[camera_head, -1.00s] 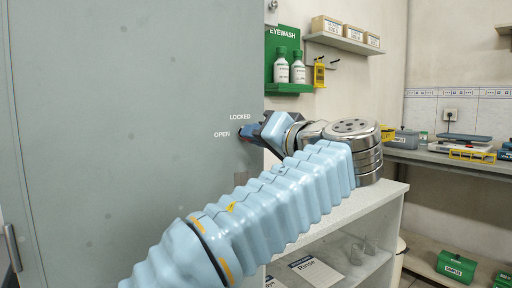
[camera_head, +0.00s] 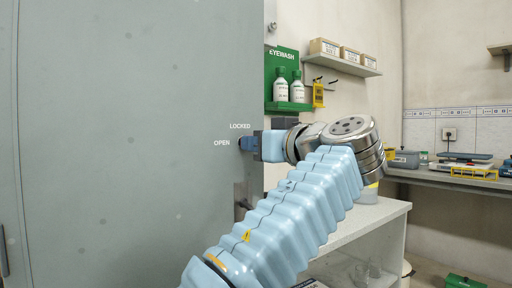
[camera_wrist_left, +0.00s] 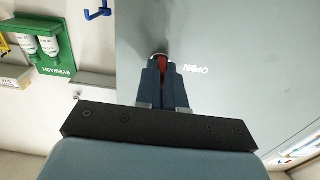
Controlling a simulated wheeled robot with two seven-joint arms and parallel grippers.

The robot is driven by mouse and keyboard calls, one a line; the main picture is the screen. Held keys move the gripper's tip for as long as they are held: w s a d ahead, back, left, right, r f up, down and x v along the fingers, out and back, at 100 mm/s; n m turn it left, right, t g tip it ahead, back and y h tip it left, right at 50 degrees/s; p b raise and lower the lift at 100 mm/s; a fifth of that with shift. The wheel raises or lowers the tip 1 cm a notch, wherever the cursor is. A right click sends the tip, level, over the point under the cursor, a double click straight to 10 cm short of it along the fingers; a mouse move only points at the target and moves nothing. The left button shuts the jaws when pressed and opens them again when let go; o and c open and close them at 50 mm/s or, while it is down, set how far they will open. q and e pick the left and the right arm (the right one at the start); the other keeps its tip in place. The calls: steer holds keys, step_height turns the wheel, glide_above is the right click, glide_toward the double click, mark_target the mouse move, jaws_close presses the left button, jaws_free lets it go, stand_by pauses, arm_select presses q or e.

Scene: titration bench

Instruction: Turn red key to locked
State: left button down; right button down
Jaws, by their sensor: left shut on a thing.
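The red key (camera_wrist_left: 162,65) shows in the left wrist view as a narrow red strip between the two fingers, set in a round metal lock on the grey cabinet door (camera_head: 130,150). My left gripper (camera_head: 246,143) is shut on the key; it also shows in the left wrist view (camera_wrist_left: 162,78). In the head view the gripper hides the key. The word LOCKED (camera_head: 240,126) is printed above the lock and OPEN (camera_head: 222,142) to its left. The key's exact angle is hard to read. My right gripper is not in view.
A green eyewash station (camera_head: 284,80) with two bottles hangs on the wall behind. A white shelf unit (camera_head: 385,213) stands below my left arm. A wall shelf with boxes (camera_head: 345,61) and a bench (camera_head: 450,178) are further back.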

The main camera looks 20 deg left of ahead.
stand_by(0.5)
arm_select(q)
steer(key=c, duration=1.2)
jaws_free()
steer(key=shift+c, duration=0.2)
steer(key=v, duration=1.4)
